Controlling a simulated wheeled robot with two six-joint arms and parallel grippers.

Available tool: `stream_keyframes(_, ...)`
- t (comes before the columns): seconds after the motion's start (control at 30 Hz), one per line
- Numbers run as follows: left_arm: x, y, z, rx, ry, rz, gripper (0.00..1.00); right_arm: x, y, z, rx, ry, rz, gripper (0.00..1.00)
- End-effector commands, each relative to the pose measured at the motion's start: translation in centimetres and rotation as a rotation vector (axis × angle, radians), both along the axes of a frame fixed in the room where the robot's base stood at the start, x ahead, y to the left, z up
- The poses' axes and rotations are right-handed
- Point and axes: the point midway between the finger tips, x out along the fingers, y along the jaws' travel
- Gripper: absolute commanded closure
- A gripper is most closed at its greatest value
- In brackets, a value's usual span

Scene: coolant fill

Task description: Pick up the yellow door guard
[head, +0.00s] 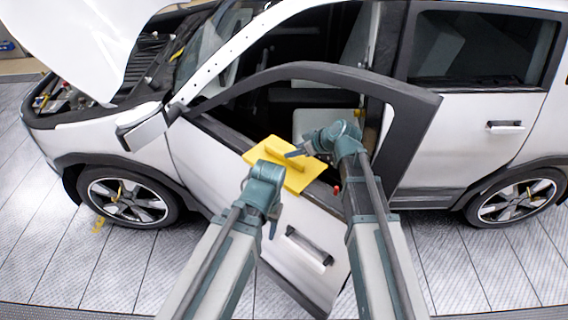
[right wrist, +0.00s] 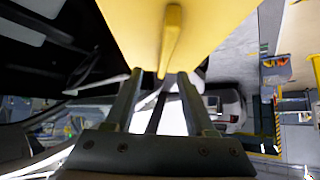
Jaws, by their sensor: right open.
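The yellow door guard (head: 299,178) is a flat plate with a raised bar handle, sitting on the top edge of the open front car door. In the right wrist view the guard (right wrist: 225,25) fills the top, with its handle (right wrist: 172,38) running down toward the jaws. My right gripper (head: 294,154) is open beside the handle. Its fingertips (right wrist: 160,74) lie either side of the handle's end in the picture; contact cannot be told. My left gripper (head: 272,228) hangs in front of the door at the guard's near left; its jaws are not clear.
The white car door (head: 215,165) stands open, with a dark window frame (head: 310,72) above the guard and a door handle (head: 308,247) below. The raised hood (head: 75,40) is at the left. The grey floor (head: 500,260) at the right is clear.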

Motion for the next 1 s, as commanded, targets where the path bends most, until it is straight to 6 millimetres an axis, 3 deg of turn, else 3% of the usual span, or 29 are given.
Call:
stream_keyframes(0.4, 0.0, 0.0, -3.8, -0.001, -0.002, 0.003, 0.5, 1.8, 2.8, -3.8, -0.001, -0.001, 0.001, 0.45)
stream_keyframes(0.67, 0.0, 0.0, -3.7, -0.001, -0.002, 0.004, 0.5, 1.8, 3.0, -3.7, 0.0, -0.001, 0.001, 0.45)
stream_keyframes(1.0, 0.0, 0.0, -3.7, 0.0, -0.001, 0.004, 0.5, 1.8, 3.0, -3.7, 0.0, 0.0, 0.0, 1.0)
